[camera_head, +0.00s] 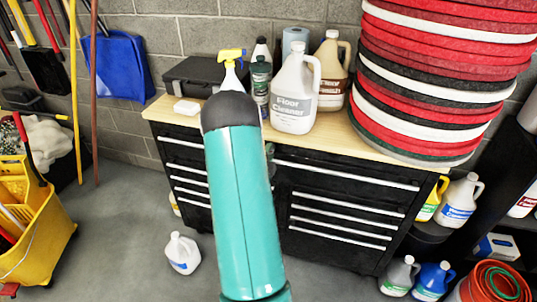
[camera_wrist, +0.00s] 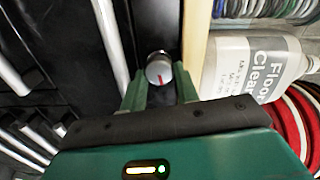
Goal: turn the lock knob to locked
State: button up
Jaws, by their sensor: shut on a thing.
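The lock knob (camera_wrist: 158,68) is a small round silver knob with a short red mark on its face. It sits on the black front of the tool cabinet (camera_wrist: 84,40), close to the wooden top edge in the wrist view. My gripper (camera_wrist: 160,82) has one green finger on each side of the knob and is shut on it. The fingers hide part of the knob's rim.
A floor cleaner jug (camera_head: 293,95), a spray bottle (camera_head: 231,72) and a grey case (camera_head: 195,75) stand on the wooden top (camera_head: 335,135). Red, white and black pads (camera_head: 440,70) are stacked at the right. A white jug (camera_head: 182,253) stands on the floor, a yellow bucket (camera_head: 40,235) at left.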

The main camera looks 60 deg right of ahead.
jog(key=shift+m, duration=1)
jog(key=o, duration=1)
jog(key=shift+c, duration=0.2)
jog(key=shift+f, duration=0.1)
